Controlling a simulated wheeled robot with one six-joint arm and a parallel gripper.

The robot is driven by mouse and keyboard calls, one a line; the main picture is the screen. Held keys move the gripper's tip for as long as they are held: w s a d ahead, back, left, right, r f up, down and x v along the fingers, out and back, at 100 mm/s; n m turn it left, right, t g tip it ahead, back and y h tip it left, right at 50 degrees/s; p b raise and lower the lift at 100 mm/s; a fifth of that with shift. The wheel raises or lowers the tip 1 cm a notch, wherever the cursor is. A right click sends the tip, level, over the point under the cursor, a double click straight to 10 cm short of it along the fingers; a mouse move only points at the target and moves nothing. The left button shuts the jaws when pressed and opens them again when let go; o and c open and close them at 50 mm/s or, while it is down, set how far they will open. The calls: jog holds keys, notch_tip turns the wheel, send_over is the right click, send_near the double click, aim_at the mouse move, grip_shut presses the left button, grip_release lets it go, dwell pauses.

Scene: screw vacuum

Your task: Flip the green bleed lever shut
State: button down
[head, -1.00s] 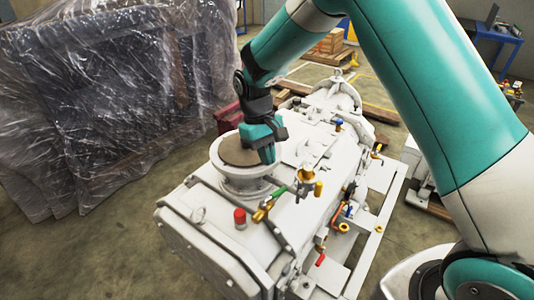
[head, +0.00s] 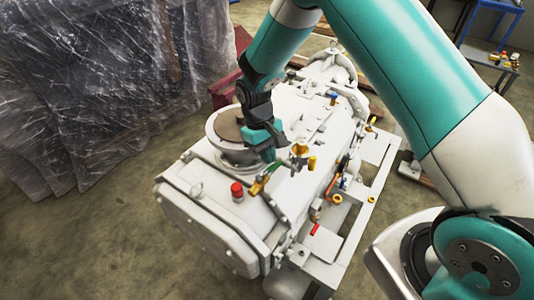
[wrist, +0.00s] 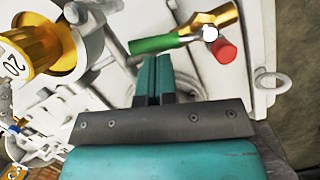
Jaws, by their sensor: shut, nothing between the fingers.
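The green bleed lever (head: 271,170) is on a brass valve (head: 258,186) on top of the white vacuum pump (head: 215,205). In the wrist view, the green lever (wrist: 160,44) points left from the brass valve (wrist: 208,22), just beyond my fingertips. My gripper (head: 268,157) is shut and empty, pointing down above the pump top beside the lever. In the wrist view, the teal fingers (wrist: 156,62) lie together just below the lever; I cannot tell whether they touch it.
A red knob (head: 237,190) stands near the brass valve. A round flanged port (head: 228,150) is close on the left of my gripper, and a brass fitting (head: 301,150) on the right. Plastic-wrapped equipment (head: 100,90) stands at the left. Floor in front is clear.

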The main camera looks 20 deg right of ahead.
jog(key=shift+s+d+m, duration=0.25)
jog(key=shift+m, duration=0.45)
jog(key=shift+s+d+m+y+b, duration=0.2)
jog(key=shift+s+m+y, duration=0.1)
jog(key=shift+m, duration=0.4)
jog(key=shift+s+d+m+y+b, duration=0.15)
jog(key=shift+s+m+y, duration=0.15)
jog(key=shift+m, duration=0.4)
jog(key=shift+s+d, duration=0.3)
jog(key=shift+s, duration=0.45)
jog(key=shift+a, duration=0.1)
jog(key=p+v, duration=0.7)
jog(key=v, duration=0.3)
jog(key=shift+d, duration=0.3)
